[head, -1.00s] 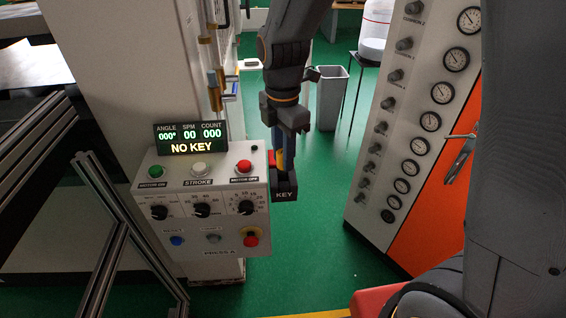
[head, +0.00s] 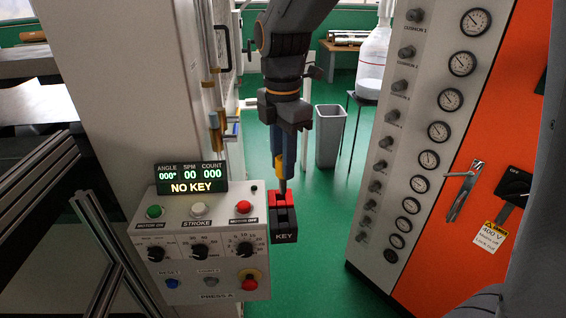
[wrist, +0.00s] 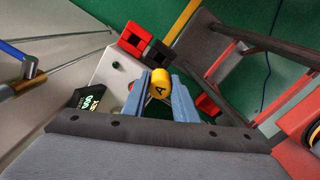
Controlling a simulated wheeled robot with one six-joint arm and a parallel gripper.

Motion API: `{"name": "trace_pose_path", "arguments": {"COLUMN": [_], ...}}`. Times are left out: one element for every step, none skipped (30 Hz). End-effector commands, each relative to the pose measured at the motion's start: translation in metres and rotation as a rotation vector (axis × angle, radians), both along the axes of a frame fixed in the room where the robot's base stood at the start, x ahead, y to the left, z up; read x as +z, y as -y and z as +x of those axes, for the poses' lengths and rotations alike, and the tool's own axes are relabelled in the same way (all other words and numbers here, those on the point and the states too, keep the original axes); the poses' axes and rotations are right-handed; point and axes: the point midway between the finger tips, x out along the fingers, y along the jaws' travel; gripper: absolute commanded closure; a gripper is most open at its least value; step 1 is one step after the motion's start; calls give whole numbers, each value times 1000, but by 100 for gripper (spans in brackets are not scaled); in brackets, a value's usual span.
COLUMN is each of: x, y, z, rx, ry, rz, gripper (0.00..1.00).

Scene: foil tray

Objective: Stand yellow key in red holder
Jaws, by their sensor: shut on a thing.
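The yellow key (head: 279,164) is held upright between the blue fingers of my gripper (head: 285,154), its grey shaft pointing down. In the wrist view, the key's yellow head (wrist: 161,84), marked A, sits between the two fingertips of my gripper (wrist: 160,82). The red holder (head: 283,199) is a red block joined to a black block labelled KEY, at the right side of the control box. In the head view the shaft tip overlaps the holder's top edge; I cannot tell whether they touch. The red holder (wrist: 133,39) shows beyond the key in the wrist view.
The control box (head: 210,212) carries buttons, knobs and a display (head: 190,178) reading NO KEY. A grey-and-orange cabinet with gauges (head: 430,160) stands to the right. Green floor lies open between them, with a grey bin (head: 329,135) behind.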

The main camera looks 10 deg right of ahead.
Motion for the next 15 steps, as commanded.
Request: {"name": "trace_pose_path", "arguments": {"x": [4, 5, 7, 8, 10, 11, 13, 14, 16, 17, 19, 20, 22, 23, 25], "y": [0, 0, 0, 0, 0, 0, 0, 0, 0, 0, 0, 0, 0, 0, 0], "z": [0, 0, 0, 0, 0, 0, 0, 0, 0, 0, 0, 0, 0, 0, 0], "rx": [0, 0, 0, 0, 0, 0, 0, 0, 0, 0, 0, 0, 0, 0, 0], "ry": [0, 0, 0, 0, 0, 0, 0, 0, 0, 0, 0, 0, 0, 0, 0], "rz": [0, 0, 0, 0, 0, 0, 0, 0, 0, 0, 0, 0, 0, 0, 0], "gripper": [98, 98, 98, 98, 98, 98, 98, 98, 98, 98, 98, 98, 98, 98, 98]}}
